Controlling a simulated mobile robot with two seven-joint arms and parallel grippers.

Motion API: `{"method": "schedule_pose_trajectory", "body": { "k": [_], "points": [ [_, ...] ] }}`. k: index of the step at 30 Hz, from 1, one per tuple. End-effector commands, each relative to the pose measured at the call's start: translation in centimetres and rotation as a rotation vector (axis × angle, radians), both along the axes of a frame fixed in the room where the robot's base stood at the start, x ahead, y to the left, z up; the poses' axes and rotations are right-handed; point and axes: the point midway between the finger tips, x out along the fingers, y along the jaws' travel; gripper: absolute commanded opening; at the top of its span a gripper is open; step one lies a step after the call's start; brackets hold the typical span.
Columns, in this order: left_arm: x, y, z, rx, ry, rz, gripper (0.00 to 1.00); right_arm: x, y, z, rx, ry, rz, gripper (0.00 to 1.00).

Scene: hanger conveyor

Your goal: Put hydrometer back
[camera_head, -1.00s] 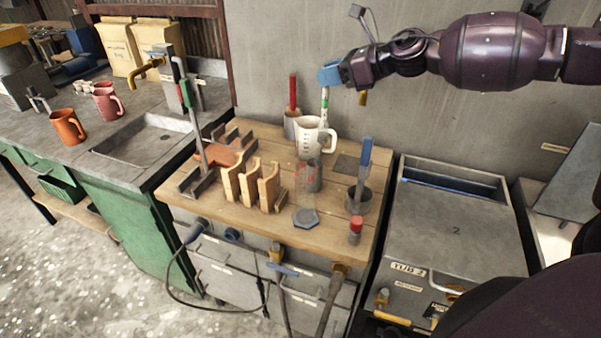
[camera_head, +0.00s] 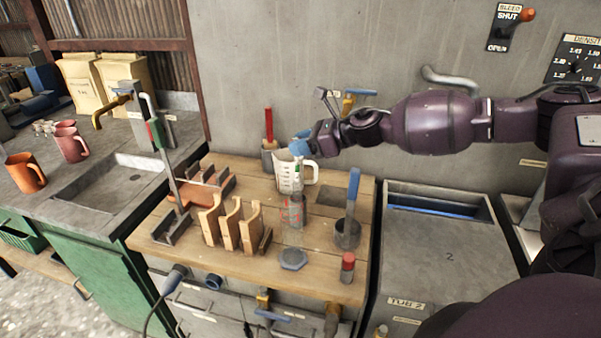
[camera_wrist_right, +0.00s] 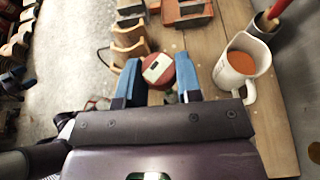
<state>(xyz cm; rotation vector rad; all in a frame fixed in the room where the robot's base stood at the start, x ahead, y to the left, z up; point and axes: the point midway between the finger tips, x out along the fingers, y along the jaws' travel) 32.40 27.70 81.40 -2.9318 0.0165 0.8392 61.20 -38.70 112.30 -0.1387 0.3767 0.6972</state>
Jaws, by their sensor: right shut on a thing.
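The hydrometer (camera_head: 298,172) is a slim pale tube with a green band, hanging upright from my right gripper (camera_head: 301,143). My right gripper has blue fingertips and is shut on the hydrometer's upper part. A clear cylinder with red markings (camera_head: 293,212) stands on the wooden bench directly below. The hydrometer's lower end overlaps the cylinder's top in the head view; I cannot tell whether it is inside. In the right wrist view, a round reddish shape with a pale label (camera_wrist_right: 160,69) shows between the blue fingers; I cannot tell what it is. My left gripper is not in view.
A white jug (camera_head: 290,178) of orange liquid stands just behind the hydrometer. A dark pot with a blue-handled tool (camera_head: 347,232), a red-capped bottle (camera_head: 347,268), a grey hexagonal piece (camera_head: 293,259) and a wooden rack (camera_head: 230,230) stand around the cylinder.

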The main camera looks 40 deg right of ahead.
Motion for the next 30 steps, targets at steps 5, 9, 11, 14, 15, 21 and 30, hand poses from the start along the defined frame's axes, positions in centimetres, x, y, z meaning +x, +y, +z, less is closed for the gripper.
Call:
{"method": "schedule_pose_trajectory", "body": {
  "k": [5, 9, 11, 14, 15, 21, 30],
  "points": [
    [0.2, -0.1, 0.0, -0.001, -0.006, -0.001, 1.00, 0.0, 0.0, -2.8, 0.001, 0.001, -0.002, 0.00],
    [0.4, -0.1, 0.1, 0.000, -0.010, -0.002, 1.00, 0.0, 0.0, -3.6, 0.000, 0.000, 0.000, 0.00],
    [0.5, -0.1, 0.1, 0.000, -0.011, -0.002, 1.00, 0.0, 0.0, -4.1, 0.001, 0.001, -0.001, 0.00],
    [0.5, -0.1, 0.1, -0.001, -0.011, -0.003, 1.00, 0.0, 0.0, -5.5, 0.002, 0.003, 0.000, 0.00],
    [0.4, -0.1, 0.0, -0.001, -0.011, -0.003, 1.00, 0.0, 0.0, -6.1, 0.001, 0.003, -0.001, 0.00],
    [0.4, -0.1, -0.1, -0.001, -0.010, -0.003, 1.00, 0.0, 0.0, -7.8, 0.000, 0.000, -0.001, 0.00],
    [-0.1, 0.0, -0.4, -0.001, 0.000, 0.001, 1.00, 0.0, 0.0, -7.9, -0.001, -0.001, 0.000, 0.00]
  ]
}}
